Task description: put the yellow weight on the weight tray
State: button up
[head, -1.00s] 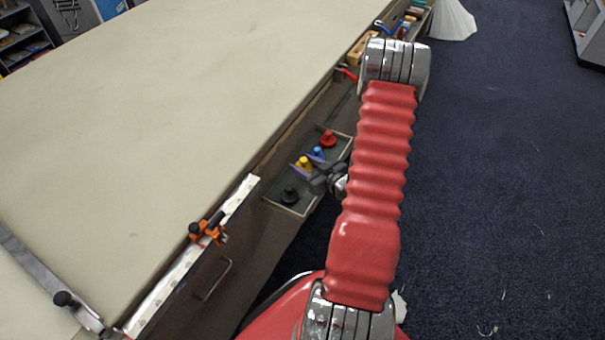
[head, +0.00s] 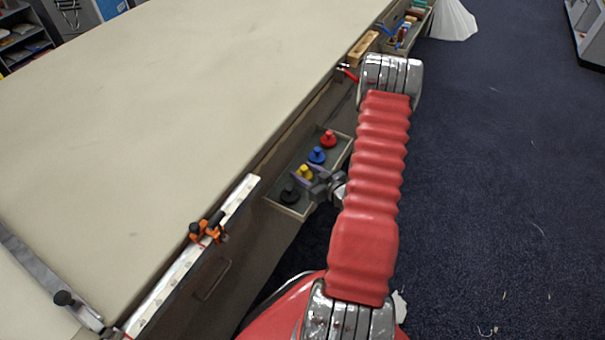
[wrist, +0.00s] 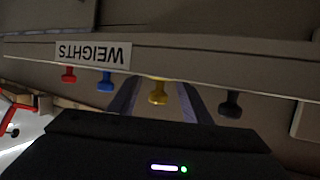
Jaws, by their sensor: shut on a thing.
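The yellow weight (head: 305,171) is at the weight tray (head: 341,150), in the row between the blue weight (head: 317,155) and the black weight (head: 289,194). My gripper (head: 307,175) is shut on it, one finger on each side. In the wrist view the yellow weight (wrist: 158,92) shows between my fingers (wrist: 155,100), near the tray wall with the upside-down WEIGHTS label (wrist: 93,53). I cannot tell whether its base touches the tray floor. The red weight (head: 328,139) is at the tray's far end.
The tray hangs along the side of the long cloth table (head: 180,110). An orange-and-black clamp (head: 208,229) sits on a white rail at the near edge. A wooden block (head: 362,48) and another tray (head: 405,35) are farther along. Dark carpet (head: 490,200) at right is clear.

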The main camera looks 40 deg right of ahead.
jog(key=o, duration=1.4)
jog(key=shift+o, duration=0.2)
jog(key=v, duration=1.2)
jog(key=shift+w, duration=0.1)
